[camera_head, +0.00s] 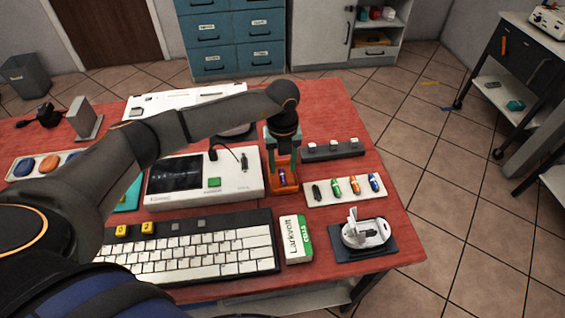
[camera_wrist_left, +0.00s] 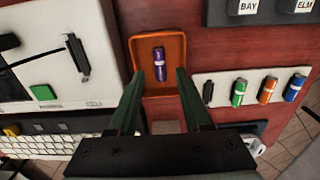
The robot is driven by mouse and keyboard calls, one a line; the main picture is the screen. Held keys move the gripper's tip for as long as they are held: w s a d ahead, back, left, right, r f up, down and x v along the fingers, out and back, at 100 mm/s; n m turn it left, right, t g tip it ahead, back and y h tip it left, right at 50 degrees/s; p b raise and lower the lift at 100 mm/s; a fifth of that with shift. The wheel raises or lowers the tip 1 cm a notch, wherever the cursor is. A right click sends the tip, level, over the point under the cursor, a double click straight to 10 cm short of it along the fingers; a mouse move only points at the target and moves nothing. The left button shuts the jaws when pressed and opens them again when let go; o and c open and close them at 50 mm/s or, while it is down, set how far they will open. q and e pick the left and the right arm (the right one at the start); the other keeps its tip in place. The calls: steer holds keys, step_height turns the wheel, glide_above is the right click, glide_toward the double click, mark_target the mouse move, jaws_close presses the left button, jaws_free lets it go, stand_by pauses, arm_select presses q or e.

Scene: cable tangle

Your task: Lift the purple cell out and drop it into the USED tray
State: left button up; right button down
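The purple cell (camera_head: 282,175) lies inside a small orange tray (camera_head: 287,189), with its purple body and pale band clear in the left wrist view (camera_wrist_left: 159,62). No writing on this orange tray (camera_wrist_left: 135,50) is readable, so I cannot tell whether it is the USED tray. My left gripper (camera_head: 283,160) is over the tray, pointing down. In the left wrist view its two green fingers (camera_wrist_left: 160,78) are wide apart with nothing between them, and the cell lies apart from both. My right gripper is not in view.
A white tester (camera_head: 205,178) stands left of the tray. A pale holder (camera_head: 345,200) with several cells is at right, below a dark labelled strip (camera_head: 332,151). In front are a keyboard (camera_head: 190,250), a Larkvolt box (camera_head: 296,238) and an opened white mouse (camera_head: 367,234) on a mat.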

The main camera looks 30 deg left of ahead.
arm_select(q)
step_height(320, 180, up, 12)
steer(key=shift+r+b, duration=0.25)
steer(key=shift+b, duration=0.1)
stand_by(0.4)
